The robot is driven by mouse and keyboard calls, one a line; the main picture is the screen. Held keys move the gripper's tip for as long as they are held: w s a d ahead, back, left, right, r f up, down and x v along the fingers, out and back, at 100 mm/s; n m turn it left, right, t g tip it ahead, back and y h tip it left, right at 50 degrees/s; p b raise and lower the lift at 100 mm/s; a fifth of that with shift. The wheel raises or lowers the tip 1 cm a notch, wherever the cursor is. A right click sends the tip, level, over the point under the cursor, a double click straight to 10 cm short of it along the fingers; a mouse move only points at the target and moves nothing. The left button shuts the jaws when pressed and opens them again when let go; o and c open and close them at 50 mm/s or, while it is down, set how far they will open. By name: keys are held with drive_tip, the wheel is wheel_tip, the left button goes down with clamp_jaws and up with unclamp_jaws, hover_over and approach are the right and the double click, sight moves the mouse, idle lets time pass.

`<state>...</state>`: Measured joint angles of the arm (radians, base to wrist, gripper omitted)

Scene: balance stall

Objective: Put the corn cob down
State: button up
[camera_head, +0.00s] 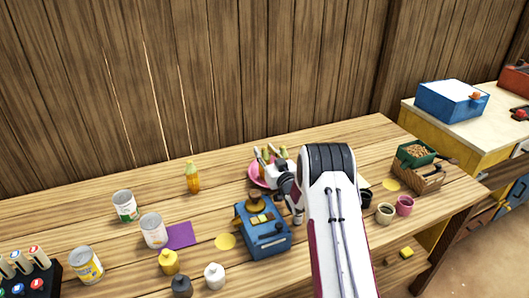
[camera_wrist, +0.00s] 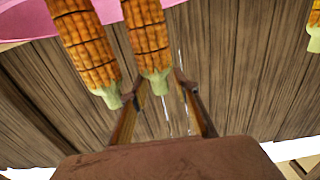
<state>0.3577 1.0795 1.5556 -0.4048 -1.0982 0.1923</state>
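Several yellow-orange corn cobs (camera_head: 283,152) stand up around a pink plate or bowl (camera_head: 256,178) on the stall table. My gripper (camera_head: 266,170) is at the pink dish, and my arm covers part of it. In the wrist view two cobs show close up, green ends towards me: one at the left (camera_wrist: 85,45) and one at the middle (camera_wrist: 148,38). The middle cob's green end lies between the fingertips of my gripper (camera_wrist: 158,76). The fingers stand apart by about that cob's width; whether they touch it is unclear. The pink dish (camera_wrist: 25,20) shows behind the cobs.
A blue balance box (camera_head: 263,238) stands just in front of the dish. Cans (camera_head: 124,206), small bottles (camera_head: 169,262), cups (camera_head: 404,206) and a wooden crate (camera_head: 428,180) stand around. Free table lies behind and left of the dish.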

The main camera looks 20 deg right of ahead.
drive_tip(key=s, duration=0.7)
idle(0.3)
drive_tip(key=shift+r, duration=0.15)
idle(0.5)
drive_tip(key=s+a+r+g+h, duration=0.1)
drive_tip(key=s+a+r+g, duration=0.1)
drive_tip(key=r, duration=0.4)
drive_tip(key=s+a+r+g, duration=0.1)
drive_tip(key=a+r, duration=0.1)
drive_tip(key=r, duration=0.4)
drive_tip(key=s+a+r+g, duration=0.2)
drive_tip(key=s+r, duration=0.1)
drive_tip(key=s, duration=0.2)
drive_tip(key=s+a+r+g, duration=0.1)
drive_tip(key=s+a+r, duration=0.25)
drive_tip(key=s, duration=0.25)
drive_tip(key=s+a+g, duration=0.3)
drive_tip(key=s+a, duration=0.2)
drive_tip(key=s, duration=1.3)
drive_tip(key=s+a+g+y, duration=0.1)
drive_tip(key=s+a+g, duration=0.2)
drive_tip(key=s, duration=1.5)
drive_tip(key=shift+a+f, duration=0.35)
drive_tip(key=shift+a, duration=0.75)
